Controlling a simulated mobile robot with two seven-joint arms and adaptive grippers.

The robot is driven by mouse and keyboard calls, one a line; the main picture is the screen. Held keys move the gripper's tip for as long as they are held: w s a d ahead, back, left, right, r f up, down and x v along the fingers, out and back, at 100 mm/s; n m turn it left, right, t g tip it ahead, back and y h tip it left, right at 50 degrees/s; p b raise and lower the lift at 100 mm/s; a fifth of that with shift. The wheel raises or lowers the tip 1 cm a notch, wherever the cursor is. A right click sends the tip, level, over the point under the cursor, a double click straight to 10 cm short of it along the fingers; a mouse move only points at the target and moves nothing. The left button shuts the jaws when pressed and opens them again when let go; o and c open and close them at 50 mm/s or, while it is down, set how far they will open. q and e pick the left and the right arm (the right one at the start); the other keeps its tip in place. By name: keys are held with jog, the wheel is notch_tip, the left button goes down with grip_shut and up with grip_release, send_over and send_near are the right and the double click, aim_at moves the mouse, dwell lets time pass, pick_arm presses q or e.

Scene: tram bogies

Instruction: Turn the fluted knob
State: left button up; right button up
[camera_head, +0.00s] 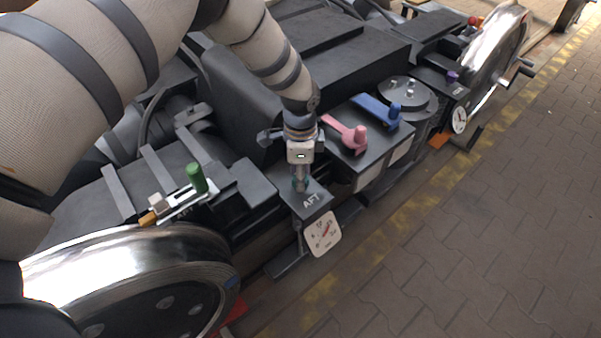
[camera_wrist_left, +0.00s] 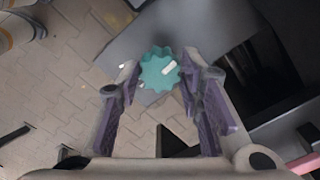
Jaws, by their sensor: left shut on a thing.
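The fluted knob (camera_wrist_left: 158,70) is teal with a scalloped rim and a white mark on its top. In the left wrist view it sits between the fingertips of my left gripper (camera_wrist_left: 160,84), which is shut on it. A white dial gauge (camera_head: 322,233) with a red needle is on the front of that box. My right gripper is not in view.
A pink lever (camera_head: 347,136) and a blue lever (camera_head: 378,110) stand just right of my left gripper. A green handle (camera_head: 196,178) is to the left, by a shiny wheel (camera_head: 130,262). Another gauge (camera_head: 459,120) is farther right. The paved floor (camera_head: 470,240) is clear.

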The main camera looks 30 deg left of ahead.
pick_arm(q)
jog(key=shift+m, duration=0.6)
jog(key=o, duration=1.2)
jog(key=shift+c, duration=0.2)
notch_tip(320, 180, up, 12)
